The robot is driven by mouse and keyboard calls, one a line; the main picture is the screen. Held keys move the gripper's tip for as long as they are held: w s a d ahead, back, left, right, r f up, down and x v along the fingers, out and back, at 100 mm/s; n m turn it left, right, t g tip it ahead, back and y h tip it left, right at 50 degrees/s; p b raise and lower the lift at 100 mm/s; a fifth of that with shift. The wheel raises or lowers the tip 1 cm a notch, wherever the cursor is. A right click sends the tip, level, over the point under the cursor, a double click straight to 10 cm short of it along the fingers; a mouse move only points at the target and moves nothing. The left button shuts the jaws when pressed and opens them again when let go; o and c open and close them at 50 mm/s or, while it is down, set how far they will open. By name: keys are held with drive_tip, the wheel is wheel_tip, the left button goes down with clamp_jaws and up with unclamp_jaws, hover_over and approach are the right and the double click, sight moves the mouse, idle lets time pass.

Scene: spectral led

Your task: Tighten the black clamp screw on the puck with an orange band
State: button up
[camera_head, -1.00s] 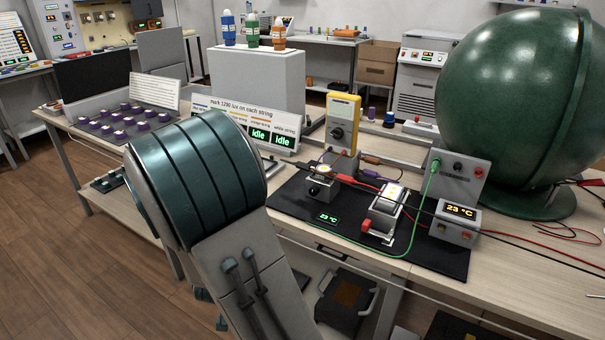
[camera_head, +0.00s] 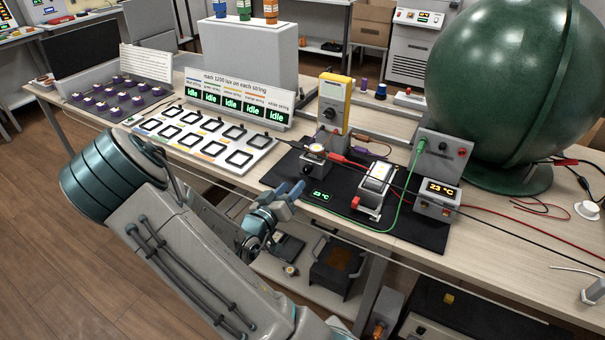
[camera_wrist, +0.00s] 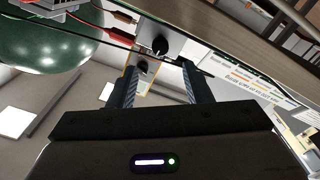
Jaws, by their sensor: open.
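A small round puck (camera_head: 316,148) with a glowing pale top sits on a grey clamp block (camera_head: 313,166) on the black mat. An orange band on it is too small to make out surely. A black screw knob (camera_head: 304,168) shows on the block's front left side. In the wrist view, which looks upside down, a black knob (camera_wrist: 160,46) lies ahead of the fingers. My gripper (camera_head: 289,190) is open and empty at the table's front edge, in front of and apart from the block. Its two fingers also show in the wrist view (camera_wrist: 159,68).
A yellow meter (camera_head: 335,95) stands behind the block. Red and black cables and a heater-like unit (camera_head: 372,190) lie to its right, with a 23 °C display box (camera_head: 438,200). A framed white panel (camera_head: 205,140) is left. A large green sphere (camera_head: 500,90) fills the back right.

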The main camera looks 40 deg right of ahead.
sight(306, 171)
drive_tip(key=x, duration=0.7)
drive_tip(key=shift+d, duration=0.25)
clamp_jaws()
